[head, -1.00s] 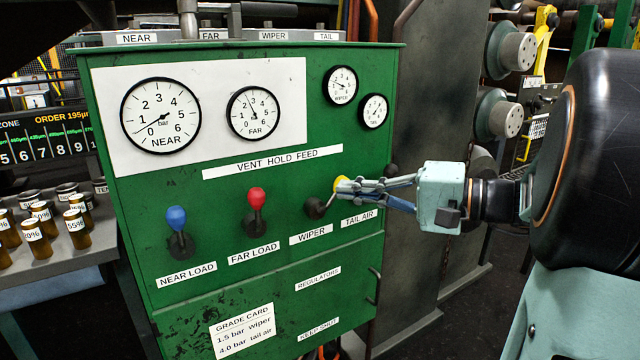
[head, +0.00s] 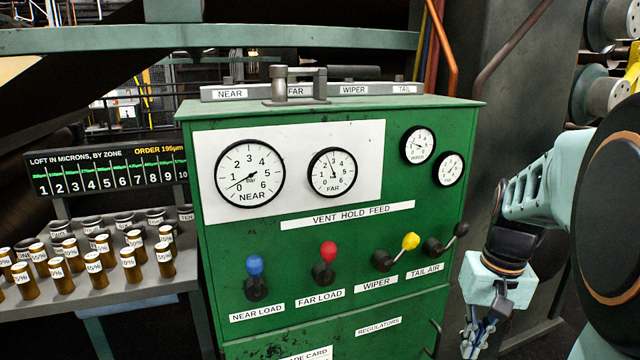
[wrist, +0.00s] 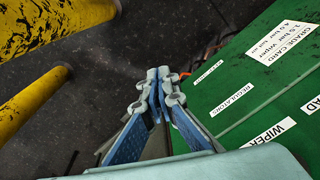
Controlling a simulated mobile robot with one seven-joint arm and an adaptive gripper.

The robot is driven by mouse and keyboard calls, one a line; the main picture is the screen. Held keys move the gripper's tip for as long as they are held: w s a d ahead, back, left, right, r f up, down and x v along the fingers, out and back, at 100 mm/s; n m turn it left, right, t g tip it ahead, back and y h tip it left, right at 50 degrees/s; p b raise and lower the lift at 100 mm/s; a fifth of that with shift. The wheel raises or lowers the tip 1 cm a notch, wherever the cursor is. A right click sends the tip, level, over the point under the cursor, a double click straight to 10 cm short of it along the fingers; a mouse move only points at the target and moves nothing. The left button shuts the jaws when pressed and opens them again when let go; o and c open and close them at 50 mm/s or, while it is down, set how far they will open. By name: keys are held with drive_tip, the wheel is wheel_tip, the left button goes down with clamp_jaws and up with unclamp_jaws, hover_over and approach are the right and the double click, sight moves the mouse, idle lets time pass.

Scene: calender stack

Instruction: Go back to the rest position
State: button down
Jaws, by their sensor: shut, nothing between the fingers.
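My gripper (head: 474,338) hangs low at the right of the green cabinet in the head view, fingers pointing down and partly cut by the lower edge. In the wrist view my gripper (wrist: 158,82) is shut and empty, apart from the cabinet front (wrist: 232,100). The cabinet (head: 330,235) carries levers with a blue knob (head: 254,265), a red knob (head: 328,251), a yellow knob (head: 410,241) and a black knob (head: 461,229). The yellow and black levers lean to the right.
A shelf (head: 135,285) with several brown labelled bottles stands left of the cabinet. A dark column (head: 525,110) rises behind my arm. The wrist view shows yellow posts (wrist: 60,35) at left and open dark floor (wrist: 150,35) below the gripper.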

drive_tip(key=w+d+r+n+t+h+p, duration=0.35)
drive_tip(key=w+d+r+h, duration=0.25)
drive_tip(key=w+r, duration=0.35)
drive_tip(key=s+a+f+m+t+y+b, duration=0.1)
drive_tip(key=s+a+f+y+b, duration=0.35)
drive_tip(key=s+a, duration=0.6)
drive_tip(key=s+a+f+t+y+b, duration=0.1)
drive_tip(key=s+a+f+b, duration=0.55)
drive_tip(key=s+a, duration=0.35)
wheel_tip(320, 180, up, 34)
drive_tip(key=d+p, duration=0.1)
drive_tip(key=p, duration=3.2)
drive_tip(key=shift+s, duration=0.2)
